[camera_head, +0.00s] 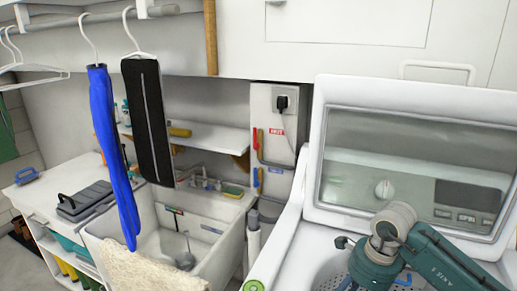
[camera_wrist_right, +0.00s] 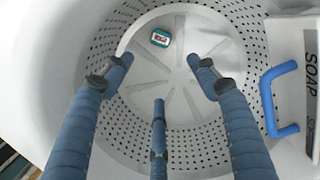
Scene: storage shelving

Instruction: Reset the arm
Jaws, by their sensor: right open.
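My right arm (camera_head: 430,258) is teal and comes in from the lower right, bent over the open top-loading washing machine (camera_head: 285,235). My right gripper (camera_wrist_right: 160,80) has three blue-grey fingers spread apart, with nothing between them. It points down into the perforated drum (camera_wrist_right: 232,75). A small teal and white item (camera_wrist_right: 160,38) lies on the drum floor, beyond the fingertips and apart from them. In the head view the fingers are mostly hidden by the arm and the cropped edge. My left arm and gripper are not in view.
A white box marked SOAP (camera_wrist_right: 291,60) with a blue handle (camera_wrist_right: 268,100) sits beside the right finger at the drum's edge. The raised lid (camera_head: 318,150) stands behind my arm. A sink (camera_head: 205,250) and hanging blue (camera_head: 108,140) and black garments (camera_head: 148,120) are left.

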